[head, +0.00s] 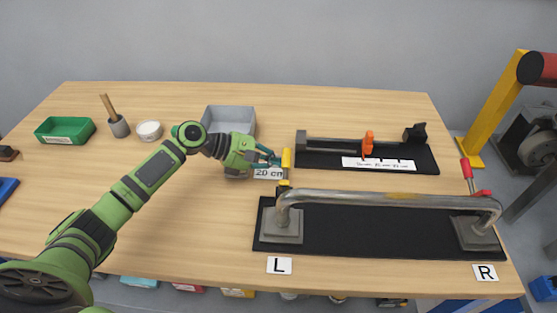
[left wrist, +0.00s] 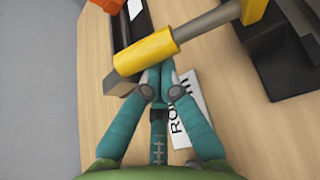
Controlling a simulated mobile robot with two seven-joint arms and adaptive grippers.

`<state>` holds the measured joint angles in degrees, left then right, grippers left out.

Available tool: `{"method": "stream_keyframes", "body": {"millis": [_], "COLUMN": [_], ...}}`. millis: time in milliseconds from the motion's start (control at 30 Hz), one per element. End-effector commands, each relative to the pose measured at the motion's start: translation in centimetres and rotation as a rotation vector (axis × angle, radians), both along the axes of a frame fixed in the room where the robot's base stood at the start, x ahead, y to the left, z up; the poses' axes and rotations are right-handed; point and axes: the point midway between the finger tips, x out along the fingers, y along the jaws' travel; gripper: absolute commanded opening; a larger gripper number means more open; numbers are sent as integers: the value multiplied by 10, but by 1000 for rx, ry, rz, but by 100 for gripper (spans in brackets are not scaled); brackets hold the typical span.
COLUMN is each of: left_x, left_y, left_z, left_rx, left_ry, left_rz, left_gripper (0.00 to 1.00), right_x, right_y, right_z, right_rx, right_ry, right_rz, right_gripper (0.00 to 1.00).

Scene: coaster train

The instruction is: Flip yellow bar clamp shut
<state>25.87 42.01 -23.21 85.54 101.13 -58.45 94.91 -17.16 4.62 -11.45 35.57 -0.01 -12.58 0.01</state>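The yellow bar clamp (head: 286,162) stands at the L end of the bent metal bar (head: 390,199), its yellow handle sticking up. In the left wrist view its yellow handle (left wrist: 150,51) crosses slantwise just ahead of my fingertips. My left gripper (head: 280,159) is at the left side of this handle; in the wrist view its teal fingers (left wrist: 164,76) come together at the tips, close against the handle, with nothing visible between them. Whether they touch it is unclear. My right gripper is out of view.
A red-handled clamp (head: 467,175) stands at the R end. Behind are a black gauge board (head: 425,158) with an orange slider (head: 367,144), and a grey bin (head: 230,118).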

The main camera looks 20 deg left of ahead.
Motion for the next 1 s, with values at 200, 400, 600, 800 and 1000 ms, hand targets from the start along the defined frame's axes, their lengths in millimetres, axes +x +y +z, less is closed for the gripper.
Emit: {"method": "stream_keyframes", "body": {"millis": [200, 400, 600, 800, 1000], "left_x": [-1, -1, -4, -9, -17], "left_y": [-1, -1, -2, -4, -6], "left_z": [4, 10, 20, 33, 43], "left_rx": [6, 20, 52, 105, 158], "left_ry": [-29, -85, -202, -383, -567], "left_rz": [-2, -2, -2, -2, -3], "left_gripper": [0, 0, 0, 0, 0], "right_x": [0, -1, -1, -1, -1], "right_y": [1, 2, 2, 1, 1], "right_z": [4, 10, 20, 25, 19], "right_rx": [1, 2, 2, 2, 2], "right_ry": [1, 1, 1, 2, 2], "right_rz": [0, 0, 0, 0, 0], "right_gripper": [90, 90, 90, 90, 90]}}
